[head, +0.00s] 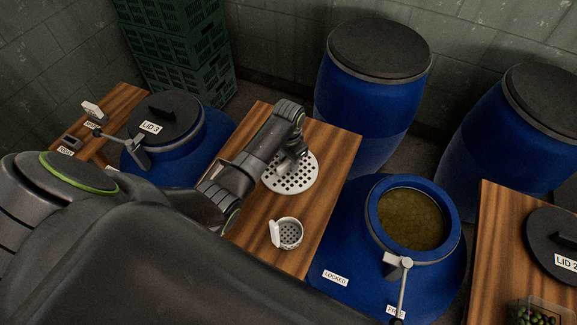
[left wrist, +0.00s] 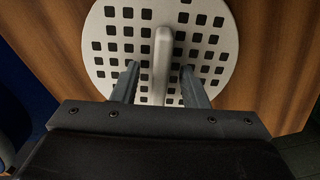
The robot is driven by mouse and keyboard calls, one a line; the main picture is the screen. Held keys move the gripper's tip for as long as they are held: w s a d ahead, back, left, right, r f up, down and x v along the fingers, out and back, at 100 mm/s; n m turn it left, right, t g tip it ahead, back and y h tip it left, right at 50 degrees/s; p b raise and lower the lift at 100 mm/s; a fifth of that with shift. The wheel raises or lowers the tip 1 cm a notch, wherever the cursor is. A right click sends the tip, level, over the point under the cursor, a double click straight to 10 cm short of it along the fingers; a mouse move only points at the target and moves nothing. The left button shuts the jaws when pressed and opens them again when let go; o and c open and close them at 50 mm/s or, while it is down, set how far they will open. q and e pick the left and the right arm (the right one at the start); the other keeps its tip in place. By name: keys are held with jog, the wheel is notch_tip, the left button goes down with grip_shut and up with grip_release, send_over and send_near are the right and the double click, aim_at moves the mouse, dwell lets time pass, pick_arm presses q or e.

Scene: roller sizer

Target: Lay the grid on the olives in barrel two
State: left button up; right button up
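The grid (head: 291,180) is a pale round plate with square holes, lying on the wooden table between the barrels. In the left wrist view the grid (left wrist: 112,48) has an upright bar handle (left wrist: 162,62) across its middle. My left gripper (left wrist: 160,80) is open, with one finger on each side of the handle; I cannot tell if they touch it. In the head view my left gripper (head: 292,163) is over the grid and hides part of it. An open blue barrel (head: 376,225) at right holds murky olive-coloured liquid. My right gripper is not in view.
A white perforated cup (head: 289,234) stands on the table near the grid. A metal clamp (head: 398,264) sticks up at the open barrel's rim.

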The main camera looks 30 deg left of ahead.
pick_arm(q)
jog(key=shift+f, duration=0.2)
dwell(0.3)
grip_shut()
